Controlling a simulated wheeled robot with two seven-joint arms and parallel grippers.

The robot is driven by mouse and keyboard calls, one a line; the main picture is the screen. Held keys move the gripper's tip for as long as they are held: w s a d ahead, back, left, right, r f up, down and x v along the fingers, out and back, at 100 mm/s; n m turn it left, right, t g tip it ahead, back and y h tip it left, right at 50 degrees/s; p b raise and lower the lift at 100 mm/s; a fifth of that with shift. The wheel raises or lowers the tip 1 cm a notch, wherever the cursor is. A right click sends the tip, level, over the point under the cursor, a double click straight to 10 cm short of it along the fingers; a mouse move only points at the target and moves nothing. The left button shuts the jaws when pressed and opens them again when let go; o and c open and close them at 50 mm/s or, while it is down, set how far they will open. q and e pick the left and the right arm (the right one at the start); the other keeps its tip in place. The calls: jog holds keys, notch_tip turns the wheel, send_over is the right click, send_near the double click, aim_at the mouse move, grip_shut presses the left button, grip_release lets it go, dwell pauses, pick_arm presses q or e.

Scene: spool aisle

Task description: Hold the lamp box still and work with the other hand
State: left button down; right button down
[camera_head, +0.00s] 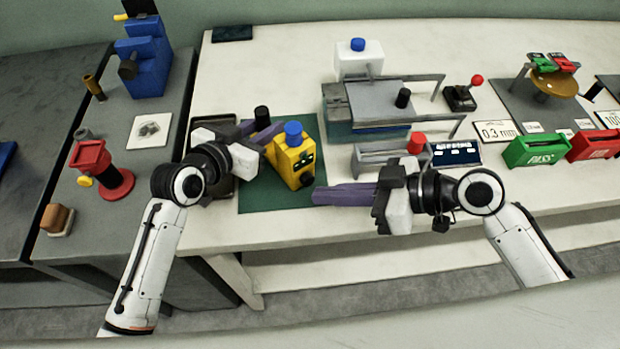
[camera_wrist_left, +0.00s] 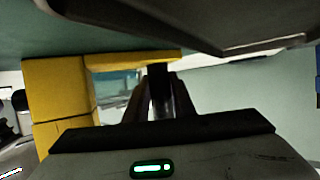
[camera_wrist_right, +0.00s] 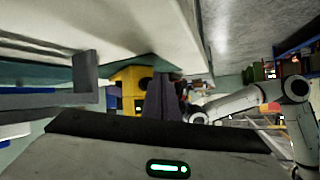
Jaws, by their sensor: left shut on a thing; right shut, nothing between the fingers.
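The yellow lamp box (camera_head: 294,162), with a blue knob on top and a dark round part low on its front, stands on a green mat (camera_head: 262,196). My left gripper (camera_head: 268,132) is at its left, shut on a black upright grip (camera_wrist_left: 158,88) that appears joined to the box by a yellow bar. The box's yellow body (camera_wrist_left: 58,90) fills the left of the left wrist view. My right gripper (camera_head: 318,195) is shut and empty, its purple fingers pointing left, just in front of the box and apart from it. The right wrist view also shows the box (camera_wrist_right: 128,85).
A grey and teal fixture (camera_head: 365,110) with rails stands right of the box, with a grey bracket and red knob (camera_head: 417,143) in front. A dark tray (camera_head: 222,178) lies under my left wrist. Green (camera_head: 533,150) and red bins stand further right. The table's front edge is near my right gripper.

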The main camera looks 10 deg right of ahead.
dwell(0.8)
jog(key=shift+w+a, duration=0.2)
jog(key=shift+w, duration=0.15)
jog(key=shift+w+a, duration=0.3)
jog(key=shift+w, duration=0.2)
dwell(0.9)
jog(key=shift+s+d, duration=0.5)
jog(key=shift+s, duration=0.35)
jog(key=shift+s+d, duration=0.45)
jog(key=shift+s, duration=0.25)
jog(key=shift+s+d, duration=0.4)
jog(key=shift+s, duration=0.35)
jog(key=shift+s+d, duration=0.45)
jog(key=shift+s, duration=0.25)
pick_arm(q)
jog(key=c, duration=1.4)
grip_release()
